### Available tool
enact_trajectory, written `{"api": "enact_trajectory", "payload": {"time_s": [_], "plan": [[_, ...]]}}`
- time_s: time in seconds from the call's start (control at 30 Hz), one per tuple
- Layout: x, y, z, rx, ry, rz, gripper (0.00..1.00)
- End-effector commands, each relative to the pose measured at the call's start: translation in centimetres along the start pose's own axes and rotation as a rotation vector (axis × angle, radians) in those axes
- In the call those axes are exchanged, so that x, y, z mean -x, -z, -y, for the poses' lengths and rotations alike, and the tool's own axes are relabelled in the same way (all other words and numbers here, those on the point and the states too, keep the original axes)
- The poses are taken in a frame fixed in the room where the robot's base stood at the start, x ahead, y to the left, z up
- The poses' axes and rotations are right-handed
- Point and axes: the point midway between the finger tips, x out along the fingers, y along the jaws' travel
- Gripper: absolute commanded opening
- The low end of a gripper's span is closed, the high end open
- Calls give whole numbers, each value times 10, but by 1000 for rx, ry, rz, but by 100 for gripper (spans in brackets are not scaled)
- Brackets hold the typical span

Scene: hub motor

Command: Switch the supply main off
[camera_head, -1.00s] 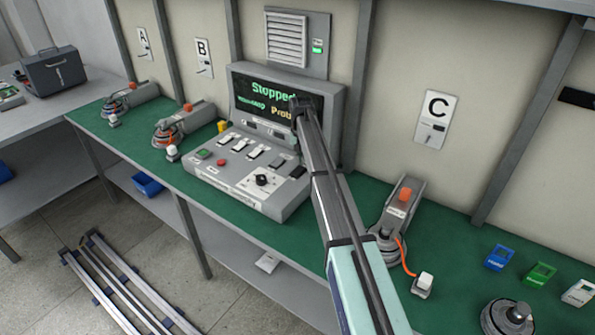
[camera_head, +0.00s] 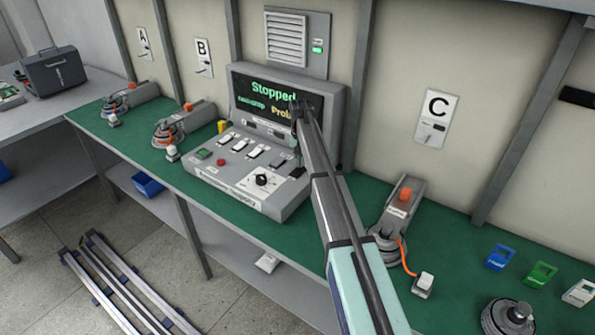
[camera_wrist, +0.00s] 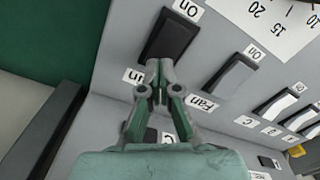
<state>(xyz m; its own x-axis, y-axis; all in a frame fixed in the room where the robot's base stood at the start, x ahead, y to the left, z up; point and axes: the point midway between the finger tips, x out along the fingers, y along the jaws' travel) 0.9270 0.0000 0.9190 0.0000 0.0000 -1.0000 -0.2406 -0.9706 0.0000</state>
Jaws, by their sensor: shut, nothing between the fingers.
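The console (camera_head: 245,180) stands on the green bench, with a row of rocker switches and a round knob (camera_head: 261,180). In the wrist view, a black rocker switch (camera_wrist: 171,37) has an "on" label above it and a partly covered label below, ending in "un". I cannot tell whether this label means the supply main. My gripper (camera_wrist: 159,72) is shut and empty, its fingertips at or just over the lower end of the black rocker; contact cannot be told. A grey rocker labelled "Fan" (camera_wrist: 231,76) lies to the right. The screen (camera_head: 275,98) reads "Stopped"; my arm covers part of it.
White rockers (camera_wrist: 274,106) continue to the right of the grey one. A red button (camera_head: 221,162) sits on the console's left part. A hub motor unit (camera_head: 396,222) with an orange cable stands right of the console, near my arm.

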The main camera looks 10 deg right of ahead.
Motion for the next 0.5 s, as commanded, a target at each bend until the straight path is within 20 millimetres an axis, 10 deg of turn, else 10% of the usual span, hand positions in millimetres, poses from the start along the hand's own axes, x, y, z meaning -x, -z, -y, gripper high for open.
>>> {"api": "enact_trajectory", "payload": {"time_s": [0.5], "plan": [[-8,0,0,0,0,0,0]]}}
